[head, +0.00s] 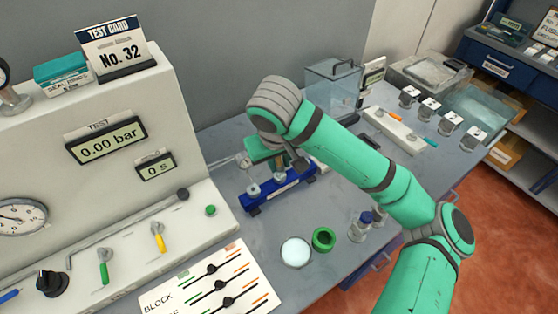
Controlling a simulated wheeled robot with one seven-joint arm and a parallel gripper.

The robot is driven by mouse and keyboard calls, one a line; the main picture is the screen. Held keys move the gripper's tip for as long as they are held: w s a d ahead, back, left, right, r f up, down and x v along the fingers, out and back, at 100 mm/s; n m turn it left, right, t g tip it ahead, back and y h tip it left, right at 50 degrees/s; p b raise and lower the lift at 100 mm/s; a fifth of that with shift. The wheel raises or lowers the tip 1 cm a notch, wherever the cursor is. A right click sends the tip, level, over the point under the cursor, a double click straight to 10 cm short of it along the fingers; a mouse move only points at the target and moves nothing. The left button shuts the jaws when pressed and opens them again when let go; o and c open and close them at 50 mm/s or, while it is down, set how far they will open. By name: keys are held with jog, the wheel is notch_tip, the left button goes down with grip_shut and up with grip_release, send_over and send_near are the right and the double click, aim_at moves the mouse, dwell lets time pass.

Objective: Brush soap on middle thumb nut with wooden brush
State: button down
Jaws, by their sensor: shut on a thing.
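A blue manifold block (265,201) lies on the grey bench below my gripper, with pale metal fittings along its top. The middle thumb nut (280,177) appears to be the fitting near its centre, small and partly covered. My gripper (280,165) points down just above the block. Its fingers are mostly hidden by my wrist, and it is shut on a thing. No brush can be made out, so its contact with the nut cannot be told. A round pot with pale, whitish contents (296,252), perhaps the soap, stands on the bench in front of the block.
A green ring-shaped cup (323,239) stands beside the pot, with small blue-topped bottles (360,226) to its right. A white test console (80,140) fills the left, reading 0.00 bar. A printed block card (215,285) lies in front. A clear box (333,85) stands behind.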

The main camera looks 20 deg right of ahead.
jog(key=shift+w, duration=0.1)
jog(key=shift+w+a, duration=0.15)
jog(key=shift+w, duration=0.25)
jog(key=shift+s, duration=0.15)
jog(key=shift+s, duration=0.45)
jog(key=shift+r, duration=3.05)
jog(key=shift+f, duration=0.1)
